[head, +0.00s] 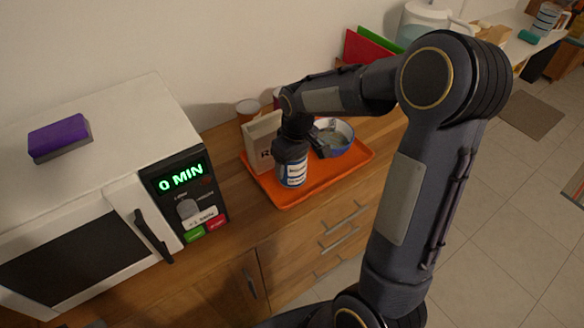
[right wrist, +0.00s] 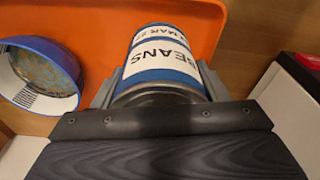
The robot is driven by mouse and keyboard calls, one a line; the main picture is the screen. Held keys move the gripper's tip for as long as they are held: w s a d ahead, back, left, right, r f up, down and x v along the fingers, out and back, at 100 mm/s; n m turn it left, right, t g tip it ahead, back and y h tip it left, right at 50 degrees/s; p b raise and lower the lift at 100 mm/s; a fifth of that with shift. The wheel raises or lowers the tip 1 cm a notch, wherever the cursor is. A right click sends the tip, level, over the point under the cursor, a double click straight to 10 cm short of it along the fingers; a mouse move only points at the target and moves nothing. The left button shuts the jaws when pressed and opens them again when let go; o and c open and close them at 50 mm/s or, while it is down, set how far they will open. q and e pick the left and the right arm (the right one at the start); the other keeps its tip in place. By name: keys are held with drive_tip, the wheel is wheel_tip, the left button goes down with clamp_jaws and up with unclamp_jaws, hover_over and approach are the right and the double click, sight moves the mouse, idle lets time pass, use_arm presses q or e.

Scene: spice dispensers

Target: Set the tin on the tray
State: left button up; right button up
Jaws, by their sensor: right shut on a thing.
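The tin (head: 293,172) is blue with a white label, and in the right wrist view its label reads "BEANS" (right wrist: 163,58). My right gripper (head: 292,150) is shut on the tin from above; its fingers sit on both sides of the tin in the right wrist view (right wrist: 157,90). The tray (head: 335,182) is orange and lies on the wooden counter. The tin is upright over the front left part of the tray. I cannot tell whether its base touches the tray. My left gripper is not in view.
On the tray are a blue bowl (head: 340,131) right of the tin and a pale box (head: 262,140) behind it. A white microwave (head: 100,190) with a purple sponge (head: 58,136) on top stands at the left. The tray's right front part is bare.

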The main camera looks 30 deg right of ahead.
drive_tip(key=shift+w+d+f, duration=0.1)
drive_tip(key=shift+w+f, duration=0.05)
drive_tip(key=shift+f, duration=1.5)
drive_tip(key=shift+f, duration=0.1)
drive_tip(key=shift+f, duration=0.15)
drive_tip(key=o, duration=1.3)
drive_tip(key=r, duration=0.4)
drive_tip(key=s+r, duration=0.1)
drive_tip(key=r, duration=0.7)
drive_tip(key=shift+s+d+r, duration=0.15)
drive_tip(key=shift+s, duration=0.15)
drive_tip(key=s+a+m+t+y, duration=0.1)
drive_tip(key=s+a+m+t, duration=0.1)
drive_tip(key=s, duration=0.8)
drive_tip(key=s+a+r+m+t+y, duration=0.1)
drive_tip(key=s+a, duration=0.4)
drive_tip(key=s, duration=0.5)
drive_tip(key=shift+s+a+m+t+y, duration=0.3)
drive_tip(key=shift+m+t+y, duration=0.35)
drive_tip(key=shift+m, duration=0.35)
